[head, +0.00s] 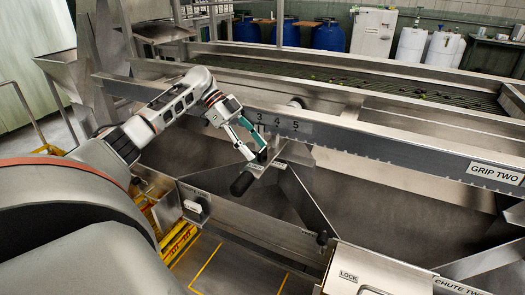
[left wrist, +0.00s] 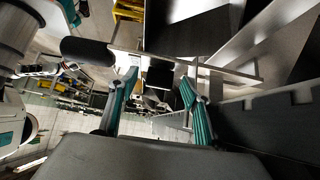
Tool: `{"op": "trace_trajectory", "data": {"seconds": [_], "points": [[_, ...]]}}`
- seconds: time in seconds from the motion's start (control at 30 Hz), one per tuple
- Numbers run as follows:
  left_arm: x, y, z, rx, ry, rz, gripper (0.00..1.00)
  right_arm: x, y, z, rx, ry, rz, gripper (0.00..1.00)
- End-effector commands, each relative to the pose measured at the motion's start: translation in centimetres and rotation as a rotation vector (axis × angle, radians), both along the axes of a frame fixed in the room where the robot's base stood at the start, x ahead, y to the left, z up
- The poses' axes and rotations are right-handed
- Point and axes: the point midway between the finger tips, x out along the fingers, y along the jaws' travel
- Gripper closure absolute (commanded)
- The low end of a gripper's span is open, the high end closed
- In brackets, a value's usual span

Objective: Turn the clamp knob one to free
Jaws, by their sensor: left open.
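My left gripper (head: 257,152) reaches down to a dark knob (head: 262,156) by the toothed rail, just below the 3-4-5 scale. I take this knob for clamp knob one; no label on it is readable. In the left wrist view, my open fingers (left wrist: 158,88) stand on either side of a black block (left wrist: 160,74), which looks like the same knob. I cannot tell whether they touch it. A black cylindrical handle (head: 241,184) sticks out just below and left of the knob; it also shows in the left wrist view (left wrist: 87,51). My right gripper is not in view.
The toothed rail (head: 390,150) runs to the right, with a GRIP TWO label (head: 495,173). A slanted metal plate (head: 303,205) lies below the knob. A box with a LOCK label (head: 348,276) stands at the front. Blue drums (head: 328,36) stand far behind.

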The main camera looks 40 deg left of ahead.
Motion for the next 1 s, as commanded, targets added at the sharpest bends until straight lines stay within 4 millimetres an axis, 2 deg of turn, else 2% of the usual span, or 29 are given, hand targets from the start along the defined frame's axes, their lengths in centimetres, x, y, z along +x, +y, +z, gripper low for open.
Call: {"op": "trace_trajectory", "data": {"seconds": [0.1, 0.2, 0.33, 0.63, 0.77, 0.8, 1.0], "points": [[0.5, -1.7, -0.1, 0.001, 0.0, -0.003, 0.51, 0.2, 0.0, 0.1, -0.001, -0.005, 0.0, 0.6], [0.8, -2.6, -0.3, 0.0, 0.001, -0.001, 0.51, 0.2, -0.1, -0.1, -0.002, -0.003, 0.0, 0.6], [1.0, -3.0, -0.9, -0.001, 0.002, 0.001, 0.51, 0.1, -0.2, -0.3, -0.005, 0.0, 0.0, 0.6], [1.0, -3.1, -0.9, 0.0, -0.001, 0.001, 0.51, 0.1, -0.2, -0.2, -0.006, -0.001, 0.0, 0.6], [1.0, -3.1, -0.9, 0.0, -0.001, 0.001, 0.85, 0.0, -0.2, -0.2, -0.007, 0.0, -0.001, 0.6], [1.0, -3.1, -0.9, 0.0, 0.0, 0.0, 0.9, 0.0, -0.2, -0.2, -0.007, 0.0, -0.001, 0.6], [1.0, -3.1, -0.8, 0.0, 0.0, 0.003, 0.9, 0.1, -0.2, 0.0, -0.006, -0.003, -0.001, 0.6]]}}
